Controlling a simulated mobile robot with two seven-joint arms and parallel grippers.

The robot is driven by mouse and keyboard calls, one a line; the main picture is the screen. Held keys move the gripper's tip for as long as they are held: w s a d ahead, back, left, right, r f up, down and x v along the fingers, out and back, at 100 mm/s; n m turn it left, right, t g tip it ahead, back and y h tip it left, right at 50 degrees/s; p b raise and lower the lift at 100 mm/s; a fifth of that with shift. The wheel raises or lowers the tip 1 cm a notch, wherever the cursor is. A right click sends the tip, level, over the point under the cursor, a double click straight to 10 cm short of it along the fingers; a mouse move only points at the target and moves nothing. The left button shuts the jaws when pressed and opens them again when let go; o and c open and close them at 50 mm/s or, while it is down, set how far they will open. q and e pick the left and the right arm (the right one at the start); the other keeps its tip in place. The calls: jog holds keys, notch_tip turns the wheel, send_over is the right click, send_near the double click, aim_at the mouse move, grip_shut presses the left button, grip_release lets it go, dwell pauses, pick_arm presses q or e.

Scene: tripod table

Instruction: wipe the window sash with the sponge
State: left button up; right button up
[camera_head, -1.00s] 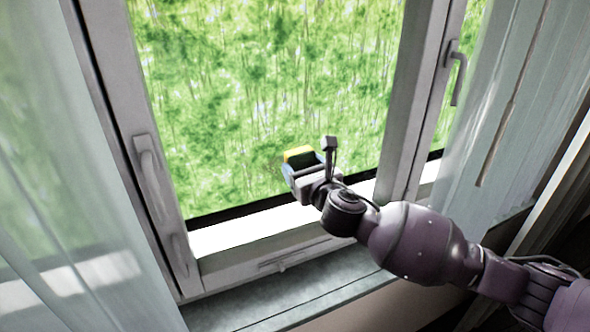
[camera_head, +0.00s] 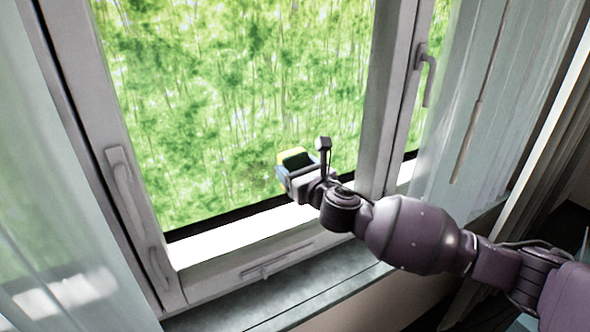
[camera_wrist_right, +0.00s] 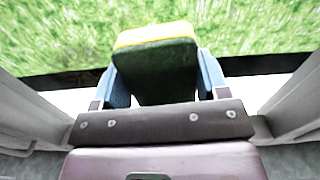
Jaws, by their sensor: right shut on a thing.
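The sponge, yellow with a dark green side, is in my right gripper (camera_head: 292,166) in the head view. The sponge (camera_wrist_right: 155,70) also shows in the right wrist view, between the two blue fingers of the right gripper (camera_wrist_right: 160,85). The right gripper is shut on it. The window sash (camera_head: 240,255) is a pale grey frame around a large glass pane (camera_head: 230,110). The gripper and sponge are in front of the lower part of the pane, above the bottom rail. I cannot tell whether the sponge touches the glass. My left gripper is not in view.
A window handle (camera_head: 124,190) is on the left side of the frame, and another handle (camera_head: 428,78) is on the right. Sheer curtains hang at the left (camera_head: 50,200) and right (camera_head: 490,90). A grey sill (camera_head: 290,295) runs below the window.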

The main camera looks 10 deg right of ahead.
aim_at(286, 161)
jog(key=shift+s+a, duration=0.7)
jog(key=shift+a, duration=1.5)
jog(key=shift+s+a, duration=0.75)
jog(key=shift+a, duration=1.45)
jog(key=shift+s+a, duration=0.7)
jog(key=shift+a, duration=1.5)
jog(key=shift+d+r, duration=0.1)
jog(key=shift+r, duration=1.3)
jog(key=shift+w+d, duration=0.6)
jog(key=shift+d, duration=1.1)
jog(key=shift+w+d, duration=0.6)
jog(key=shift+d, duration=1.15)
jog(key=shift+w+d, duration=0.6)
jog(key=shift+d, duration=1.1)
jog(key=shift+w+d, duration=0.2)
jog(key=shift+d, duration=0.55)
jog(key=shift+w+d, duration=0.15)
jog(key=shift+d, duration=0.6)
jog(key=shift+s+a, duration=0.55)
jog(key=shift+a, duration=1.15)
jog(key=shift+s+a, duration=0.55)
jog(key=shift+a, duration=1.2)
jog(key=shift+s+a, duration=0.55)
jog(key=shift+a, duration=1.15)
